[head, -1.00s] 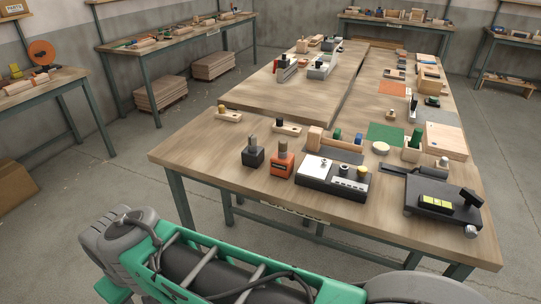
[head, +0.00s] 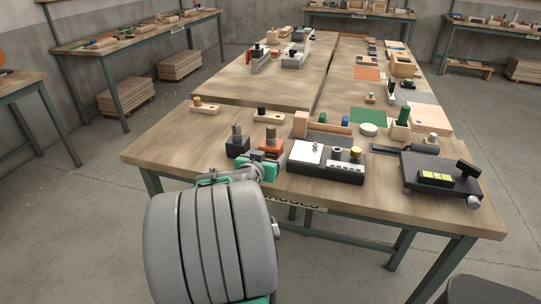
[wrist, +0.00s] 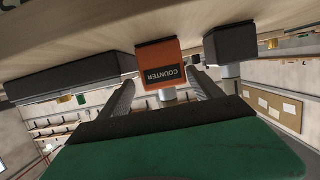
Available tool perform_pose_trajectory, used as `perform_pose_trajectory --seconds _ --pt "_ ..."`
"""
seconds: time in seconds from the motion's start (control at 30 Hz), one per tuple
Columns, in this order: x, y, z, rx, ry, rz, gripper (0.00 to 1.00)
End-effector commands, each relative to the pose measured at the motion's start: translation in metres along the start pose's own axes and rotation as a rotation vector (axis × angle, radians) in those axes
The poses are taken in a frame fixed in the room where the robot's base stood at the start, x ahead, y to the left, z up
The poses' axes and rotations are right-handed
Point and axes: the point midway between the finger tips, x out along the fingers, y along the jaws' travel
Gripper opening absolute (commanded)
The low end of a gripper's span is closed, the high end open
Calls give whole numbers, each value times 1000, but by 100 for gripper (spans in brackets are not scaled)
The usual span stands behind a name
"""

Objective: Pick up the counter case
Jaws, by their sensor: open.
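In the wrist view, which is upside down, the counter case (wrist: 158,60) shows a dark label reading COUNTER. My gripper (wrist: 162,84) is open, with one dark finger toward each side of the case. The case appears just ahead of the fingertips; I cannot tell whether they reach past its front face. Nothing is held.
A black block with a knob (head: 237,147) stands close left of the case. A black and white control box (head: 325,163) stands close right. Two wooden pieces with knobs lie behind. A dark device (head: 440,178) is at the table's right. The front left tabletop (head: 165,145) is clear.

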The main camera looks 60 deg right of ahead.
Motion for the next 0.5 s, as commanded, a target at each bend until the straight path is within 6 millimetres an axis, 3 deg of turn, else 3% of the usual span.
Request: perform_pose_trajectory --seconds 0.1,0.27,0.5 --pt "24 0 0 -2 -3 0 75" --pt "41 -2 -2 -2 -3 -2 75" --pt "81 -6 -6 -2 -3 -4 75"
